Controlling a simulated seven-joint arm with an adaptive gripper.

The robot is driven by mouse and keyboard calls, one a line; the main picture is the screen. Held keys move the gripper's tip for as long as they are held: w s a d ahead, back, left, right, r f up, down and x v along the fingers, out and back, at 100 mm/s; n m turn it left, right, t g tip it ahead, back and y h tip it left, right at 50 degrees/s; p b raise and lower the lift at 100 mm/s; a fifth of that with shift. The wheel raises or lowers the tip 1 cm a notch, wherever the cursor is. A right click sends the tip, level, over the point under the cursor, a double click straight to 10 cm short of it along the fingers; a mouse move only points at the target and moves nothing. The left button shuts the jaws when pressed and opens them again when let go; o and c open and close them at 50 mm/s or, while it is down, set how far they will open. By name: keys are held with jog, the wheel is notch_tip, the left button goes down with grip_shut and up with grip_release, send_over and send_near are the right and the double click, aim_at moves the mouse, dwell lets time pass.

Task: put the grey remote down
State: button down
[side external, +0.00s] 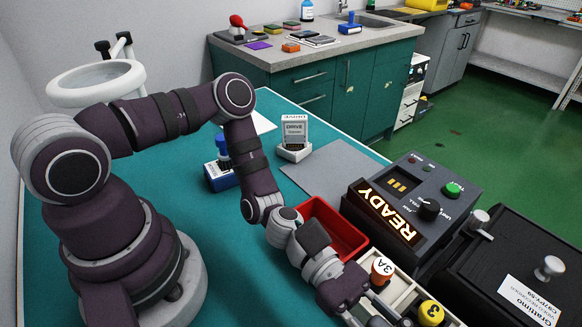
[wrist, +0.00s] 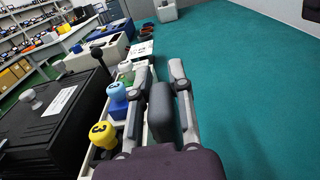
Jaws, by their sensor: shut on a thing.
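The grey remote (wrist: 161,112) is a dark grey slab with rounded edges, standing on edge between my fingers in the wrist view. My gripper (wrist: 160,75) is shut on it, with one finger on each side. The teal table top (wrist: 225,80) lies clear to the right of the remote in that view. In the side external view my gripper (side external: 372,312) is low at the bottom edge, beside the cream rack. The remote cannot be made out there. Whether its lower edge touches the table cannot be told.
Close to my gripper is a cream rack (side external: 402,291) with numbered knobs, including a yellow one (wrist: 102,134) and a blue one (wrist: 117,95). A black box (side external: 515,270), a READY panel (side external: 388,212), a red tray (side external: 338,238) and a grey mat (side external: 330,165) are nearby.

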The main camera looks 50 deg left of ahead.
notch_tip(320, 180, up, 10)
jog(key=r, duration=0.1)
jog(key=w+a+f+n+t+y, duration=0.1)
jog(key=w+a+n+t+y, duration=0.1)
jog(key=w+a+n+t, duration=0.45)
jog(key=w+a+f+n+t+y, duration=0.15)
jog(key=w+a+t, duration=0.25)
jog(key=w, duration=0.5)
jog(key=w+a+r+n+t+y, duration=0.2)
jog(key=w+a+n+t+y, duration=0.5)
jog(key=a, duration=0.7)
jog(key=shift+m+g+y, duration=0.35)
jog(key=shift+m+g, duration=0.1)
jog(key=shift+m, duration=0.25)
jog(key=f, duration=0.5)
jog(key=w+f, duration=0.1)
jog(key=f, duration=0.9)
jog(key=shift+w+f, duration=0.1)
jog(key=shift+w, duration=0.2)
jog(key=c, duration=1.3)
grip_release()
jog(key=shift+f, duration=0.15)
